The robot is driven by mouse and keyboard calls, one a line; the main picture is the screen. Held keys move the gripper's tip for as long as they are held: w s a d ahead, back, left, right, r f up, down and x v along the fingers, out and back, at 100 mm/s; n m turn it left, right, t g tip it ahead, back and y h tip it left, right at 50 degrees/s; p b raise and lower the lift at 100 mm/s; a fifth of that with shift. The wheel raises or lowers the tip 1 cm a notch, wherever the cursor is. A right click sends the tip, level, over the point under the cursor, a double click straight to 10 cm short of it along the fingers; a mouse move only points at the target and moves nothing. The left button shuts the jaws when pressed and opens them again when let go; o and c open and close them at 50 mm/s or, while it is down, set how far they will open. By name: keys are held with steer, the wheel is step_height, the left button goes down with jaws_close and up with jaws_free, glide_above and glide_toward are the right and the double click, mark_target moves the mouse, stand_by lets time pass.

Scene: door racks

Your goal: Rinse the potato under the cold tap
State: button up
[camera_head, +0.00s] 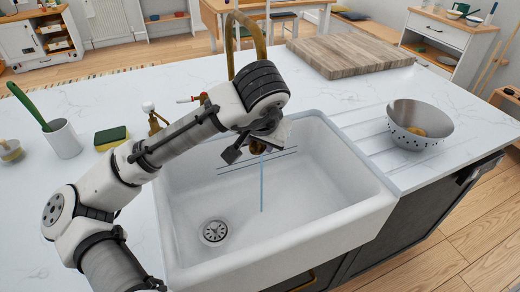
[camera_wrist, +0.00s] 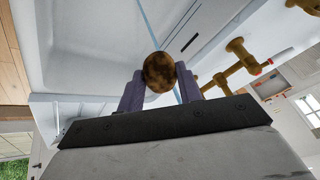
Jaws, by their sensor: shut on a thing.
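My gripper (camera_head: 255,147) is shut on a brown, dark-mottled potato (camera_wrist: 160,72) above the sink. In the head view the potato (camera_head: 257,148) is partly hidden by my gripper. A thin blue water stream (camera_head: 262,185) falls below it into the white sink (camera_head: 320,185); in the wrist view the stream (camera_wrist: 147,25) runs in line with the potato and shows on both sides of it. The brass spout (camera_head: 263,40) arches above, partly behind my arm. A red-marked brass tap handle (camera_head: 191,99) and a white-topped one (camera_head: 149,107) stand at the sink's back edge.
A metal colander (camera_head: 420,118) holding a yellow-brown item stands on the right drainboard. A wooden board (camera_head: 350,53) lies behind. A sponge (camera_head: 112,138) and a white mug (camera_head: 62,140) with a green-handled tool stand left. The sink floor around the drain (camera_head: 214,231) is clear.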

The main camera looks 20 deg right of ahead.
steer(key=shift+w+d+f, duration=0.15)
steer(key=shift+w+d, duration=0.05)
steer(key=shift+w, duration=0.45)
steer(key=shift+w+d+f, duration=0.1)
steer(key=shift+w+d, duration=0.15)
steer(key=shift+w, duration=0.45)
steer(key=shift+w+d+f, duration=0.15)
steer(key=shift+w+d, duration=0.05)
steer(key=shift+w, duration=0.45)
steer(key=shift+d, duration=0.15)
steer(key=shift+s+d, duration=0.2)
steer(key=shift+d, duration=0.25)
steer(key=shift+w+a, duration=0.1)
steer(key=shift+a, duration=0.1)
steer(key=shift+w+a, duration=0.1)
steer(key=shift+a, duration=0.3)
steer(key=shift+d, duration=0.25)
steer(key=shift+s+d+p, duration=0.2)
steer(key=shift+d+p, duration=0.15)
